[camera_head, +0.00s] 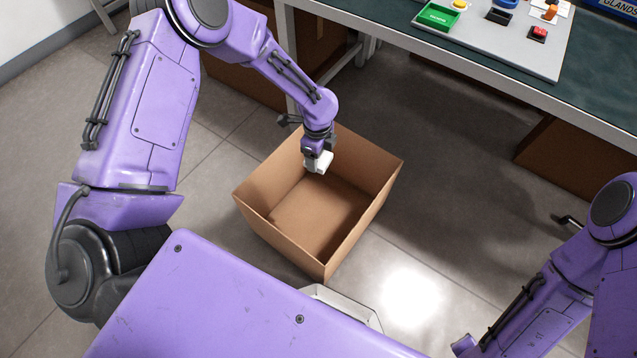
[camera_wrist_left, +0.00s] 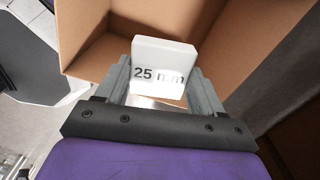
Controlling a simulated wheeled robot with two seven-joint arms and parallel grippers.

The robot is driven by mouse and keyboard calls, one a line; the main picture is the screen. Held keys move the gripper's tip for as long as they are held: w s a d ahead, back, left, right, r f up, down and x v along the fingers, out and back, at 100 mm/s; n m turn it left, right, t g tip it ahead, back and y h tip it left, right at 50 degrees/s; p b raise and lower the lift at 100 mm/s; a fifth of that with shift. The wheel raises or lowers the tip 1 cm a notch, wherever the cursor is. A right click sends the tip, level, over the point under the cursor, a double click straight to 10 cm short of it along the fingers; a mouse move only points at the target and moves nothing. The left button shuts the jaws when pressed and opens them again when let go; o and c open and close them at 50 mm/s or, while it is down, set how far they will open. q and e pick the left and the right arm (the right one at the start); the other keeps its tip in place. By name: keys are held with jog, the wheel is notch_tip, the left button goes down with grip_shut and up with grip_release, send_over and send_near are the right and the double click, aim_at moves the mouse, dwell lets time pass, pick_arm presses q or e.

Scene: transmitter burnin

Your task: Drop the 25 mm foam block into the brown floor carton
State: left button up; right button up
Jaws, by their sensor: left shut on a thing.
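The white foam block (camera_wrist_left: 165,62) shows in the left wrist view with "25 mm" printed on its face. My left gripper (camera_wrist_left: 163,85) is shut on it, one finger on each side. In the head view the left gripper (camera_head: 317,152) points down over the open brown floor carton (camera_head: 358,220), near its back wall, and the white block (camera_head: 319,163) shows below the fingers. The carton also shows behind the block in the left wrist view (camera_wrist_left: 262,45). The visible floor of the carton looks empty. My right arm enters at the lower right of the head view; its gripper is not clearly visible.
A bench with a dark green top (camera_head: 590,70) stands at the back right, holding a grey board (camera_head: 490,40) with a green tray (camera_head: 438,16) and small coloured parts. Other brown boxes (camera_head: 575,155) stand under the bench. The tiled floor right of the carton is clear.

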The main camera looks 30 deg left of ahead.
pick_arm(q)
notch_tip(320, 180, down, 13)
jog(key=w+a+m+b, duration=0.1)
jog(key=m+b, duration=0.3)
jog(key=b, duration=0.5)
jog(key=shift+a+r, duration=0.15)
jog(key=shift+a, duration=0.2)
pick_arm(e)
notch_tip(320, 180, down, 12)
jog(key=shift+r, duration=0.15)
pick_arm(q)
jog(key=o, duration=1.1)
jog(key=shift+c, duration=0.2)
jog(key=shift+r, duration=0.15)
notch_tip(320, 180, up, 10)
jog(key=p, duration=0.3)
jog(key=shift+r, duration=0.2)
pick_arm(e)
notch_tip(320, 180, up, 4)
jog(key=shift+f, duration=0.25)
